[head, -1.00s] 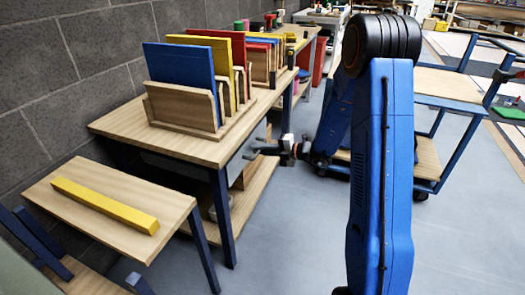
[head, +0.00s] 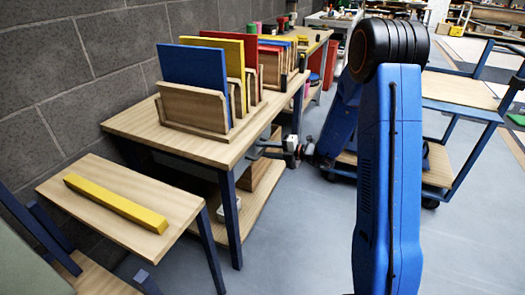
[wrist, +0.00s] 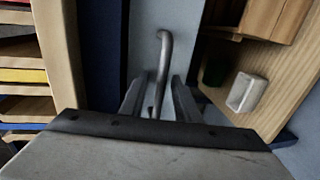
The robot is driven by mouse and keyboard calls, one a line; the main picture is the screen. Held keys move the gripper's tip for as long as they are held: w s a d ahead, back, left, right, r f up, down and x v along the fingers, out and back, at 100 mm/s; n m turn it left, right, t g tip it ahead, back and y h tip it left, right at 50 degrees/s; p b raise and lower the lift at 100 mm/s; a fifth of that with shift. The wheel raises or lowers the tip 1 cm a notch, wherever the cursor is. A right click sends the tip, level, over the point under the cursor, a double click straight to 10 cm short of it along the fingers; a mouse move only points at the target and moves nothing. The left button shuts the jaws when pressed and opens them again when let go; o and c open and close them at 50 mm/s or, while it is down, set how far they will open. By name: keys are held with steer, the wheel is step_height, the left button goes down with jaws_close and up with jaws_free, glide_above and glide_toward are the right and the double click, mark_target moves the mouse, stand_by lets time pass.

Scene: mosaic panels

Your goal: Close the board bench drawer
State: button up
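The board bench (head: 122,122) has a wooden top carrying a rack of coloured boards (head: 193,75). In the wrist view, which is turned on its side, a light grey panel (wrist: 145,20), seemingly the drawer front, lies beside the dark blue bench frame (wrist: 100,50). A grey bar handle (wrist: 163,55) with a bent end stands in front of it. My gripper (wrist: 157,82) has its two fingers apart, one on either side of the handle; contact cannot be told. In the head view my gripper (head: 258,151) is at the bench's front side, below the top. How far the drawer stands out is unclear.
A lower shelf (wrist: 225,105) holds a white tray (wrist: 245,92) and a wooden box (wrist: 275,18). A small table with a yellow bar (head: 115,203) stands at the near left. A blue-framed trolley (head: 460,92) stands at the right. Grey floor (head: 300,230) is clear in front.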

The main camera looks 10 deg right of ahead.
steer(key=v, duration=1.6)
steer(key=shift+d, duration=0.3)
steer(key=shift+s, duration=0.15)
steer(key=s+a+r+n+g+h, duration=0.1)
steer(key=s+a+r+n+g, duration=0.25)
steer(key=s+n, duration=0.35)
steer(key=s+a+r+n+g+h, duration=0.1)
steer(key=s+a+r+n+g, duration=0.1)
steer(key=s+a+n, duration=0.35)
steer(key=s+a+r+n+g+h, duration=0.1)
steer(key=s+a+r+n+g, duration=0.15)
steer(key=s+n, duration=0.6)
steer(key=s+d+r+n+t+h, duration=0.1)
steer(key=s+d+r+n+h, duration=0.1)
steer(key=s+d+n+h, duration=0.2)
steer(key=s+d+r+n+t+h, duration=0.2)
steer(key=s+d+n+h, duration=0.2)
steer(key=s+n, duration=0.7)
steer(key=n+h, duration=0.1)
steer(key=n, duration=0.6)
steer(key=shift+r+t+h, duration=0.25)
steer(key=shift+t+h, duration=0.05)
steer(key=shift+s, duration=0.15)
